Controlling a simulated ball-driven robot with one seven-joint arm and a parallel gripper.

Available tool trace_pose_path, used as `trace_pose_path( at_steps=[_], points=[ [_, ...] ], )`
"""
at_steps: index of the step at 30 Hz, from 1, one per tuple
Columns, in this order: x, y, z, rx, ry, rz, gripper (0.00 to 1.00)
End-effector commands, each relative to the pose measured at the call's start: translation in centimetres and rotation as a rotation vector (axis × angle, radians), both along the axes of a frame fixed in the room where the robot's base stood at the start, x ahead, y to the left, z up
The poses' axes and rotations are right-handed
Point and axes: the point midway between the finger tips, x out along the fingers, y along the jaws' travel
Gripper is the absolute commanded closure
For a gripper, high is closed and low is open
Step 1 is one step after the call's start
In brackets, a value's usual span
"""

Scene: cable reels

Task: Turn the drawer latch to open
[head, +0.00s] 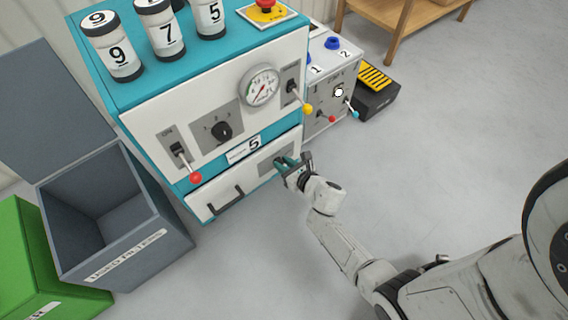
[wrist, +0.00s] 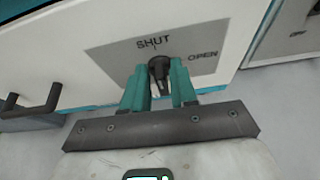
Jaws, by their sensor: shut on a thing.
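The drawer (head: 232,192) is the white front low on the teal cabinet, closed, with a dark bar handle (wrist: 40,104). Its latch (wrist: 159,68) is a small dark knob on a grey plate (wrist: 112,56) marked SHUT above and OPEN to the right. The knob looks upright, toward the SHUT word. My gripper (wrist: 159,84) has its teal fingers closed on both sides of the knob. In the head view my gripper (head: 286,163) is at the right end of the drawer front and hides the latch.
The teal cabinet (head: 150,93) carries numbered canisters, a gauge (head: 259,85) and levers. A grey bin (head: 155,235) and a green bin (head: 40,270) stand at left. A smaller grey unit (head: 322,108) stands at right. The floor in front is clear.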

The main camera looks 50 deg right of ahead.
Motion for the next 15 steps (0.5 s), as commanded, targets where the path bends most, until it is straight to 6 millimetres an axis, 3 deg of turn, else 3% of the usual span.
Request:
trace_pose_path(
  at_steps=[15],
  points=[
    [0.03, -0.82, -0.09, 0.369, -0.106, 0.000, 1.00]
  ],
)
